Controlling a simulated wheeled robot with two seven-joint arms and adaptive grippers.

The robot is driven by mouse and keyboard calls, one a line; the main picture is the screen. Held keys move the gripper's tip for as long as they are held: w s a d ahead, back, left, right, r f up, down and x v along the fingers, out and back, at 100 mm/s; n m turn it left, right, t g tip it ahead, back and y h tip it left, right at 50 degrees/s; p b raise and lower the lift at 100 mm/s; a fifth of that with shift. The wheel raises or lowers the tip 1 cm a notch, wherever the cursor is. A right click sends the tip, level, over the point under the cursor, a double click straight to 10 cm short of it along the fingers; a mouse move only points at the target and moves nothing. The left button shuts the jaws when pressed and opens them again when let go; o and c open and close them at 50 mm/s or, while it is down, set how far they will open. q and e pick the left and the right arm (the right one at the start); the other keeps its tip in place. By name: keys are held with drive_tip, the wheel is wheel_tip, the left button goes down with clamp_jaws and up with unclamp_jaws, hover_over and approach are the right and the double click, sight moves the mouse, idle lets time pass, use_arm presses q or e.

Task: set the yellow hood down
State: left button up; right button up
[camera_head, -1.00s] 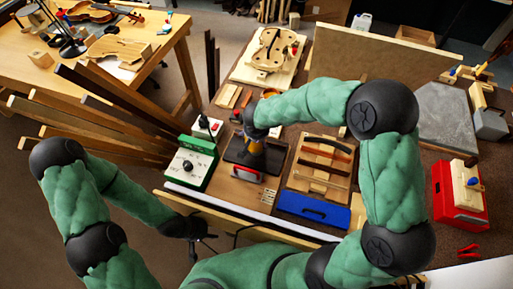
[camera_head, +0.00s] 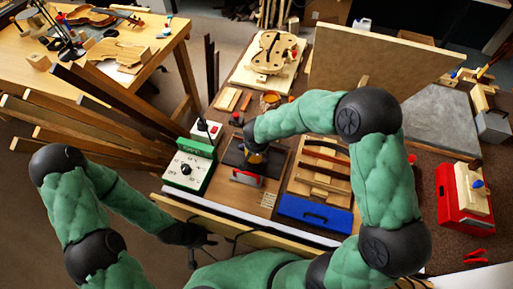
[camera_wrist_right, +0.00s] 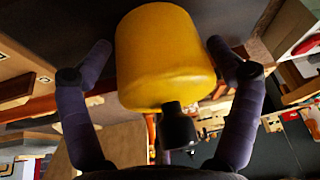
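The yellow hood (camera_wrist_right: 165,55) is a rounded, glossy cap with a black knob (camera_wrist_right: 177,128) on it. My right gripper (camera_wrist_right: 160,45) has its two purple fingers on either side of the hood, their tips close against its sides. In the head view the right gripper (camera_head: 253,148) is low over the dark plate (camera_head: 232,155), and only a little of the hood (camera_head: 255,158) shows below it. Whether the hood touches the plate is hidden. My left gripper (camera_head: 208,240) is empty in front of the bench's near edge; its fingers are dark and small.
A green and white control box (camera_head: 190,170) stands left of the plate. A red-handled part (camera_head: 246,179) lies at its front. A blue box (camera_head: 315,213) and a wooden rack (camera_head: 318,170) are to the right. A violin body (camera_head: 270,52) lies behind.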

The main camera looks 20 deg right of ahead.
idle(0.4)
drive_tip(key=shift+r, duration=0.4)
drive_tip(key=p+v, duration=0.3)
drive_tip(key=v, duration=0.8)
drive_tip(key=shift+s+p, duration=0.2)
drive_tip(key=shift+p, duration=0.1)
drive_tip(key=shift+r, duration=0.15)
